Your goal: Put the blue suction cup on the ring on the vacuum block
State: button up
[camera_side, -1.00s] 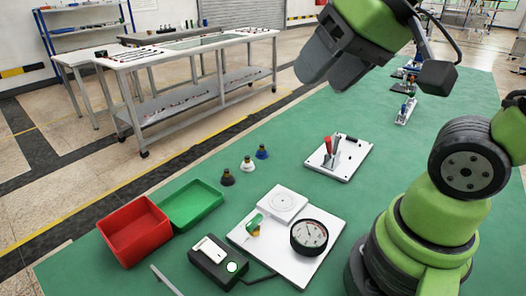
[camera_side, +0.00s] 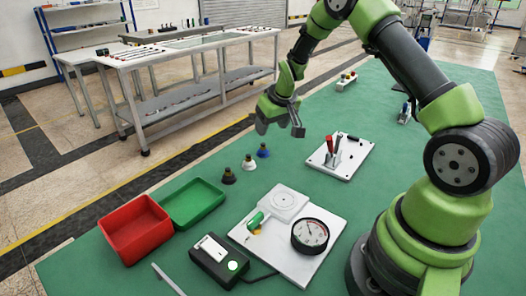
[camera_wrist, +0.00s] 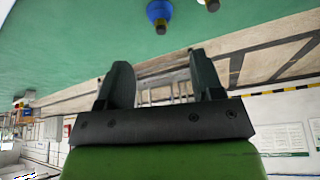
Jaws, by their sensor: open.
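The blue suction cup (camera_side: 263,151) stands upright on the green table, at the far end of a short row of cups. In the wrist view the blue cup (camera_wrist: 158,12) is at the top edge, beyond the fingers. My gripper (camera_side: 280,122) is above and beyond the blue cup in the side view, apart from it. In the wrist view my gripper (camera_wrist: 162,80) has its two dark fingers spread, with nothing between them. The vacuum block (camera_side: 268,200) is a white square pad on a white plate, with a faint ring on its top. No cup sits on it.
A white cup (camera_side: 248,164) and a dark cup (camera_side: 228,177) stand nearby. A gauge (camera_side: 310,235), green-handled valve (camera_side: 258,220) and black box (camera_side: 215,262) lie around the block. Red (camera_side: 135,229) and green (camera_side: 194,203) bins are left; a tool plate (camera_side: 350,165) is right.

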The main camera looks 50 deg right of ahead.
aim_at(264, 144)
jog(key=x, duration=0.9)
jog(key=shift+w+f, duration=0.1)
jog(key=shift+f, duration=0.3)
jog(key=c, duration=1)
jog(key=shift+r, duration=0.1)
